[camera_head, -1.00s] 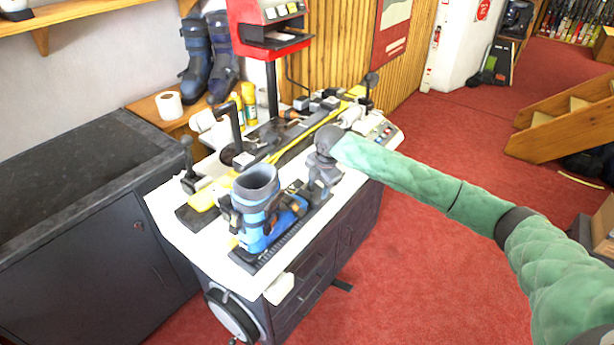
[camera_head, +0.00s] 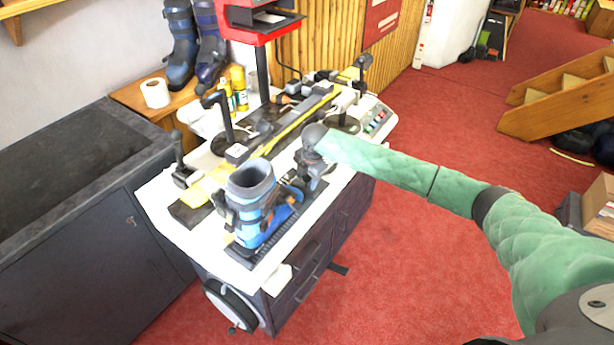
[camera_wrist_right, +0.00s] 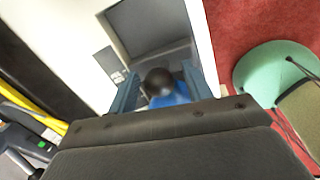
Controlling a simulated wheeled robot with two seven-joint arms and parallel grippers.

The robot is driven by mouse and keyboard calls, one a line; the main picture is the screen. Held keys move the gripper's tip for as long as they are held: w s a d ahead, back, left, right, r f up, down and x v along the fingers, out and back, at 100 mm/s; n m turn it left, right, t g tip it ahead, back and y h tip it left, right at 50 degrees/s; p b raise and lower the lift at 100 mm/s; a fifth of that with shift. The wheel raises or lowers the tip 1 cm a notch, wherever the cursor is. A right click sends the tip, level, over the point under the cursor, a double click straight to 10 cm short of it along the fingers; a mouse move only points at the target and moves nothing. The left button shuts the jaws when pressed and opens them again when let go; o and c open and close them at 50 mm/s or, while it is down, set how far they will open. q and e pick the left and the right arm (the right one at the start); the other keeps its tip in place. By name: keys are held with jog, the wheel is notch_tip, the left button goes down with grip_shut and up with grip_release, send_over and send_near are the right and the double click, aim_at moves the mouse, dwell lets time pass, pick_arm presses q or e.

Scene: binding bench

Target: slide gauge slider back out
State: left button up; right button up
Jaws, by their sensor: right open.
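A blue ski boot (camera_head: 250,200) with a dark grey cuff stands upright on a dark toothed gauge rail (camera_head: 247,257) at the front of the white bench. My right gripper (camera_head: 298,192) points down just right of the boot, close to the rail. In the right wrist view its two fingers (camera_wrist_right: 163,90) are apart. A round dark knob (camera_wrist_right: 158,82) on a blue part (camera_wrist_right: 172,98), which looks like the gauge slider, shows between them. I cannot tell whether the fingers touch it. The slider is hidden by the gripper and boot in the head view. My left gripper is out of view.
A yellow bar (camera_head: 290,128) and black clamp posts (camera_head: 219,112) stand behind the boot on the bench (camera_head: 165,222). A red machine (camera_head: 258,25) rises at the back. A dark cabinet (camera_head: 75,215) is at left.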

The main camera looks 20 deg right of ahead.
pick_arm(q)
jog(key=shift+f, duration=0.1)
pick_arm(e)
jog(key=shift+w+f, duration=0.1)
jog(key=shift+f, duration=0.15)
